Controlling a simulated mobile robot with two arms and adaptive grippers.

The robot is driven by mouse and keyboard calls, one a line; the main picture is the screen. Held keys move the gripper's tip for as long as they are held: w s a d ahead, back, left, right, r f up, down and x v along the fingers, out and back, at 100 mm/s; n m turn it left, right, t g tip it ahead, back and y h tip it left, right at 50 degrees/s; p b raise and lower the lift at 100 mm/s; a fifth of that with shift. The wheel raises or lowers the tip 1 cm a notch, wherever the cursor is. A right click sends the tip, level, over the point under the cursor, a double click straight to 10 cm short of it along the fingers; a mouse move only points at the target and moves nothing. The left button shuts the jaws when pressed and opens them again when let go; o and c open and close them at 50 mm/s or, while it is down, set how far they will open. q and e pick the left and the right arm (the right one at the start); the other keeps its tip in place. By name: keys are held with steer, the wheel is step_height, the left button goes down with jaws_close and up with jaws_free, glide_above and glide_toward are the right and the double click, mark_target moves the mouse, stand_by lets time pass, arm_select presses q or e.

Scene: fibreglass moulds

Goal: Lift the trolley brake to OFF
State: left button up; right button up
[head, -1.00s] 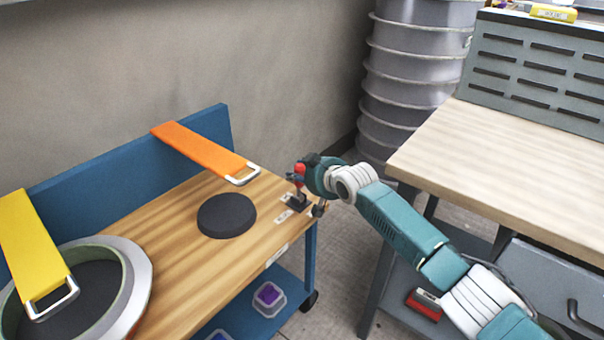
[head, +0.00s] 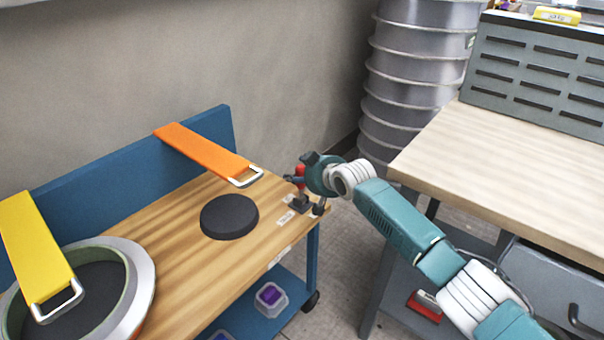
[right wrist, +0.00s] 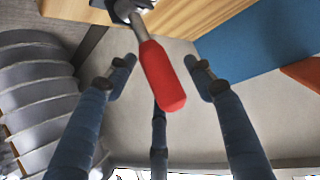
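The trolley (head: 268,222) has a wooden top and a blue frame. Its brake lever has a red handle (head: 300,170) and rises from a dark base (head: 299,204) at the trolley's right corner. In the right wrist view the red handle (right wrist: 162,78) sits on a metal shaft and lies between my spread fingers, with gaps on both sides. My right gripper (right wrist: 160,74) is open around it; in the head view the gripper (head: 297,181) is at the lever and partly hides it. My left gripper is not in view.
A black disc (head: 229,216), an orange strap (head: 205,152), a yellow strap (head: 32,245) and a round mould (head: 140,285) are on the trolley. A workbench (head: 500,170) stands at right, with a ribbed grey column (head: 415,75) behind. Small labels lie near the lever base.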

steer(key=v, duration=1.2)
